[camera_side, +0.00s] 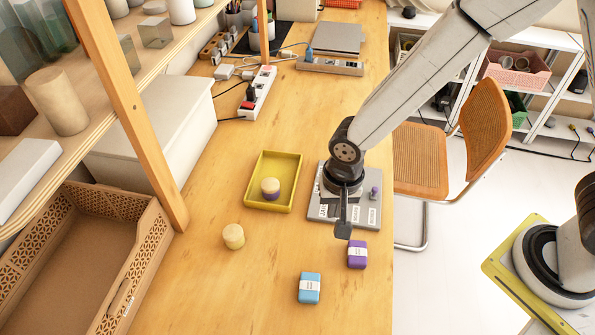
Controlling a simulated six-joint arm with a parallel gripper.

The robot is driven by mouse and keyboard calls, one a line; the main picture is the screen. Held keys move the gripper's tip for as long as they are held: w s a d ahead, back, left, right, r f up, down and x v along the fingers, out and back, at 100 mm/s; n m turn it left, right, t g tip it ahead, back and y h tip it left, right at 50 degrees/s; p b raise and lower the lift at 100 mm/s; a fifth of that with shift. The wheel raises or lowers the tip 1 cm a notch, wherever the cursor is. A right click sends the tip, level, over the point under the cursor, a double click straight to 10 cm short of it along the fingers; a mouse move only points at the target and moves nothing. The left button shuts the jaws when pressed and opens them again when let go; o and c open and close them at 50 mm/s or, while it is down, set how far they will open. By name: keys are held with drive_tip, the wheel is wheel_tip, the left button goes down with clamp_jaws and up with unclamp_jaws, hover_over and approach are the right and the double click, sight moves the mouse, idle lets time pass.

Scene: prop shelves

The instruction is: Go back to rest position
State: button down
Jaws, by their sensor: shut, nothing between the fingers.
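My gripper (343,229) is shut and empty. It points down over the front part of a grey plate (318,212) with white labels, close above the table near its right edge. A purple block with a white band (357,254) lies just below and right of my gripper in the picture. I cannot tell the exact gap between them. My arm reaches in from the upper right.
A yellow tray (291,206) holds a cream-and-purple piece (270,188). A cream cylinder (233,236) and a blue block (309,288) stand on the table. A small purple piece (375,192) is on the plate. A chair (484,125) stands at the right.

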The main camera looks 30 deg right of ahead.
drive_tip(key=s+d+r+n+t, duration=0.1)
drive_tip(key=d+r+n, duration=0.2)
drive_tip(key=d, duration=0.6)
drive_tip(key=s+d+r+n+t, duration=0.1)
drive_tip(key=s+d+r+n, duration=0.1)
drive_tip(key=d, duration=0.7)
wheel_tip(320, 180, up, 3)
drive_tip(key=shift+s+f+n, duration=0.2)
drive_tip(key=shift+s+n, duration=0.1)
drive_tip(key=shift+n, duration=0.2)
unclamp_jaws()
